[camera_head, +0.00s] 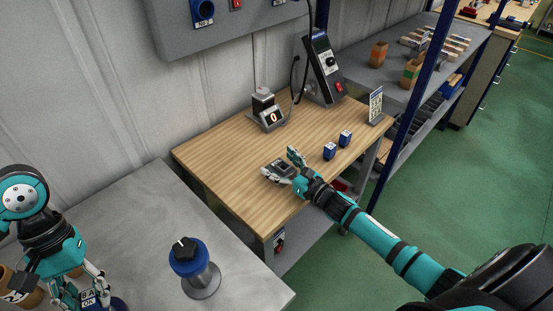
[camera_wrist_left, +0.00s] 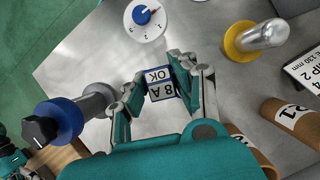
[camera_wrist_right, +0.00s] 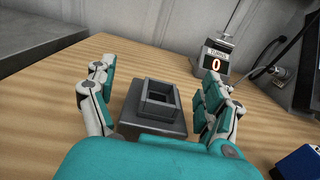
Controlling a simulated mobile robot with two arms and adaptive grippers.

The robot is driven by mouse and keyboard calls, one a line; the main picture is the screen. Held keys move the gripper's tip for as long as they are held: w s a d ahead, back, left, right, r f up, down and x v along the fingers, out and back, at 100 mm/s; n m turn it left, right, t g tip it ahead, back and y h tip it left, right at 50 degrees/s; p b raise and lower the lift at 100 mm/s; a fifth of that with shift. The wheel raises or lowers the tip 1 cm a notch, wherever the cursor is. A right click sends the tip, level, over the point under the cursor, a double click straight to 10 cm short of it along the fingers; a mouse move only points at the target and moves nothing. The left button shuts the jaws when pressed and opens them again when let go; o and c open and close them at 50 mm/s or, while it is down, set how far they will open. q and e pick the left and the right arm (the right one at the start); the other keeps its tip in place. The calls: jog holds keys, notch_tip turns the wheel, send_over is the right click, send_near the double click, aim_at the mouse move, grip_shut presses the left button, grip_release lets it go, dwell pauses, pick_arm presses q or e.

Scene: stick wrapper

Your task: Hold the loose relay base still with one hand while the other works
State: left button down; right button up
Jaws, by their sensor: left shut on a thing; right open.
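The relay base (camera_head: 278,168), a dark grey block with a raised square socket, sits flat on the wooden bench (camera_head: 215,160). In the right wrist view the base (camera_wrist_right: 153,105) lies between the spread fingers of my right gripper (camera_wrist_right: 158,80), with gaps on both sides. My right gripper (camera_head: 284,165) is open over the bench and empty. My left gripper (camera_wrist_left: 158,78) is shut on a small blue-and-white block (camera_wrist_left: 160,85) labelled "8 A OK", over the grey table at the left. The head view shows this block only partly.
Two blue blocks (camera_head: 330,151) (camera_head: 345,138) stand right of the base. A counter (camera_head: 267,112) reading 0 and a tall device (camera_head: 323,70) stand at the back. A blue-topped knob post (camera_head: 188,256) stands on the grey table (camera_head: 145,215). The bench front left is clear.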

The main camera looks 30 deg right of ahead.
jog(key=shift+w+a, duration=0.1)
jog(key=shift+w, duration=0.45)
jog(key=shift+a, duration=0.1)
jog(key=shift+c, duration=0.4)
grip_shut()
dwell(0.4)
jog(key=shift+c, duration=1.4)
grip_release()
